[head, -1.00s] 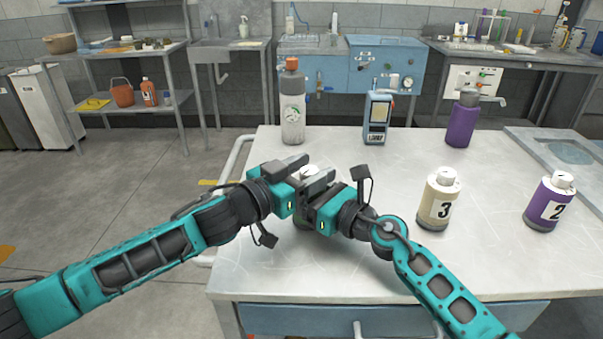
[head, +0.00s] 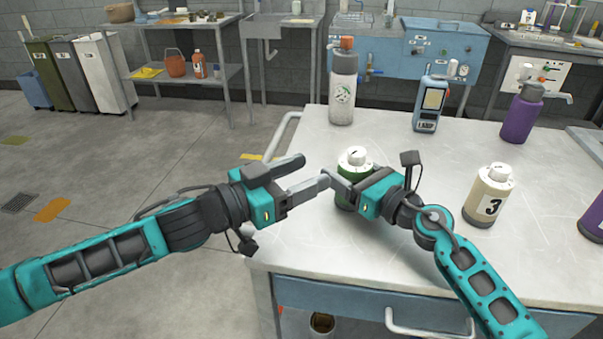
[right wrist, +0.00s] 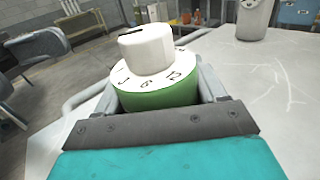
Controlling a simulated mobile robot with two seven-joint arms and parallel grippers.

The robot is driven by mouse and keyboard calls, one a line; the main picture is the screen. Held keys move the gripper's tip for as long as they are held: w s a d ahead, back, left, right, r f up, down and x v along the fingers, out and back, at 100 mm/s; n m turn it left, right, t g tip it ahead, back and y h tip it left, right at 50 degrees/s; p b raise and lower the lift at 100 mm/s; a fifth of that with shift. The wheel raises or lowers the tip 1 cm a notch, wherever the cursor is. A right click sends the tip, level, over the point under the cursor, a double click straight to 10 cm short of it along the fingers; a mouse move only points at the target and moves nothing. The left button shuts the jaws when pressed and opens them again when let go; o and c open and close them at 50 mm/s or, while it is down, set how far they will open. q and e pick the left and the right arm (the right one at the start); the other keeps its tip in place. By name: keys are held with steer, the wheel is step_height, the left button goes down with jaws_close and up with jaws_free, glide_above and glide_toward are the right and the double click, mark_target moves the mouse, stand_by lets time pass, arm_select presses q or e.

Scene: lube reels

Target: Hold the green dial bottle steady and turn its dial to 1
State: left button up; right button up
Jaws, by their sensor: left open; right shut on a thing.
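The green dial bottle (head: 346,190) stands on the table near its left edge, with a white dial (head: 355,157) on top. In the right wrist view its green body (right wrist: 160,95) sits between my right gripper's fingers, under a white numbered ring (right wrist: 150,77) and a white knob (right wrist: 147,47) with a dark mark. My right gripper (head: 345,185) is shut on the bottle's body. My left gripper (head: 310,175) is open and empty, left of the bottle and apart from the dial.
A cream bottle marked 3 (head: 487,195) stands to the right on the table (head: 420,255). A purple bottle (head: 522,113), a blue handheld device (head: 430,105) and a white bottle with an orange cap (head: 342,90) stand behind. Another purple bottle (head: 594,220) is at the right edge.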

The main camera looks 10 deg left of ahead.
steer(key=o, duration=1.3)
steer(key=shift+o, duration=0.2)
